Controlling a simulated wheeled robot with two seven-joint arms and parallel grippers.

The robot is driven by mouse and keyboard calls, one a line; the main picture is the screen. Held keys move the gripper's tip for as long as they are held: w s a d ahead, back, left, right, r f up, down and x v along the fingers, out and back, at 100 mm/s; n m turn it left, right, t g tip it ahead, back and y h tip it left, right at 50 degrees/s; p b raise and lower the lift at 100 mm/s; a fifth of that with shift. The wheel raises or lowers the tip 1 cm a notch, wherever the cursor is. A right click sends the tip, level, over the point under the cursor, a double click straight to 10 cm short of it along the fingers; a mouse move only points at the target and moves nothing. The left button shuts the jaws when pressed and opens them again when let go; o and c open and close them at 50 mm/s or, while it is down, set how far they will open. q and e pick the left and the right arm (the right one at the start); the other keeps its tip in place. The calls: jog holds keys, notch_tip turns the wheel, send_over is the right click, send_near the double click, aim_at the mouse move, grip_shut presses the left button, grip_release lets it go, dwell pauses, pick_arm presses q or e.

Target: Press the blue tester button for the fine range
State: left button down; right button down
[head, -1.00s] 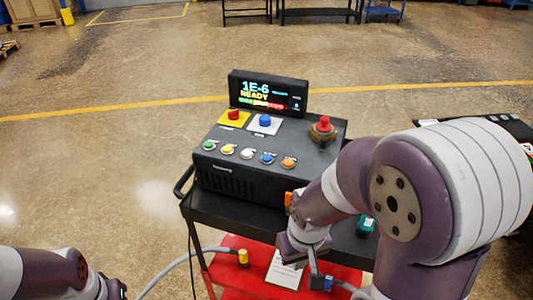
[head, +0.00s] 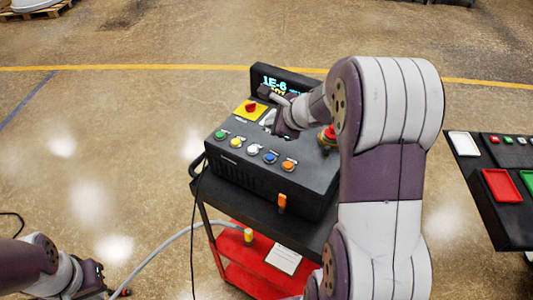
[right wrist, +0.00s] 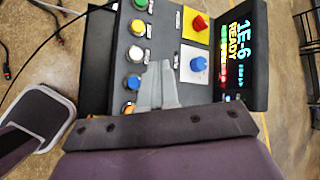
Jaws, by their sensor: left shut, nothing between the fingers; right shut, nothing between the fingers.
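The dark tester (head: 265,182) stands on a cart. Its front row holds green, yellow, white, blue and orange buttons. The front-row blue button (head: 270,158) shows clear in the head view, and also in the right wrist view (right wrist: 133,82). A larger blue button (right wrist: 198,64) sits on a white plate behind that row; my right arm covers it in the head view. My right gripper (right wrist: 158,66) is shut and empty above the panel, seen between the front row and the larger blue button; contact cannot be told. My left gripper (head: 121,293) is shut, low at left, away from the tester.
A red button (head: 251,107) on a yellow plate and a red mushroom button (head: 328,136) flank the larger blue button. The lit display (right wrist: 238,50) reads 1E-6 READY. A paper (head: 283,260) lies on the red lower shelf. A red tray (head: 484,187) is at the right.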

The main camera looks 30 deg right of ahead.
aim_at(272, 158)
jog(key=shift+a, duration=0.25)
jog(key=shift+f, duration=0.1)
notch_tip(272, 158, down, 8)
jog(key=b, duration=0.7)
jog(key=shift+d+f, duration=0.1)
jog(key=shift+f+b, duration=0.25)
jog(key=shift+b, duration=0.25)
dwell(1.1)
jog(key=shift+f+b, duration=0.35)
jog(key=shift+b, duration=0.15)
